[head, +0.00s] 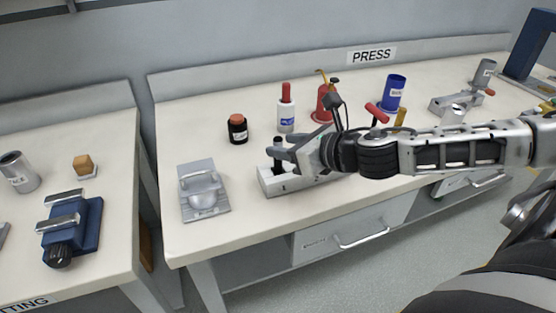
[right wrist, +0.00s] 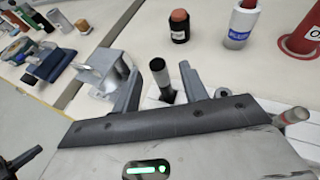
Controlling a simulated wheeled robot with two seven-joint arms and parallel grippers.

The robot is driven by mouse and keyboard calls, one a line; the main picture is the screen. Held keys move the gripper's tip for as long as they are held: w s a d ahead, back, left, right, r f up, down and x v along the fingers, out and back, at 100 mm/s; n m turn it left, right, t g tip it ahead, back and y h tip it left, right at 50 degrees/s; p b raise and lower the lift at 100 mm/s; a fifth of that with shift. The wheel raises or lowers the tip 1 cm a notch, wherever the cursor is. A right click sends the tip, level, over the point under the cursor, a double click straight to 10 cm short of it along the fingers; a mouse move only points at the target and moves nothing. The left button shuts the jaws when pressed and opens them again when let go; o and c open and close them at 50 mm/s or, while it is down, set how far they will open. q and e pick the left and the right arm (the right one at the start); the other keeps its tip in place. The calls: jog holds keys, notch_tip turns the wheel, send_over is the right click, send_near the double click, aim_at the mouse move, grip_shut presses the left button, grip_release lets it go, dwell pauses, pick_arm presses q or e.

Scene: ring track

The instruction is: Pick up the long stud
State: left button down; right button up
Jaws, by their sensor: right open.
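My right gripper (head: 284,151) is open and low over the block, beside the stud in the head view. In the right wrist view the stud (right wrist: 165,88) shows between the two open fingers (right wrist: 161,74), apart from both. Its lower part is hidden by the gripper body.
A grey metal fixture (head: 203,189) lies left of the block. Behind stand a black jar (head: 238,130), a white bottle with a red top (head: 286,112), a red can (head: 325,104) and a blue cup (head: 393,92).

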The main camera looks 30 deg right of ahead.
aim_at(276, 142)
jog(key=x, duration=0.1)
jog(key=p+x, duration=0.1)
jog(key=x, duration=0.1)
jog(key=shift+w+a+r, duration=0.1)
jog(key=shift+w+r, duration=0.1)
jog(key=shift+w+a+f, duration=0.15)
jog(key=shift+w+f, duration=0.25)
jog(key=shift+w, duration=0.15)
grip_shut()
jog(key=shift+r, duration=0.1)
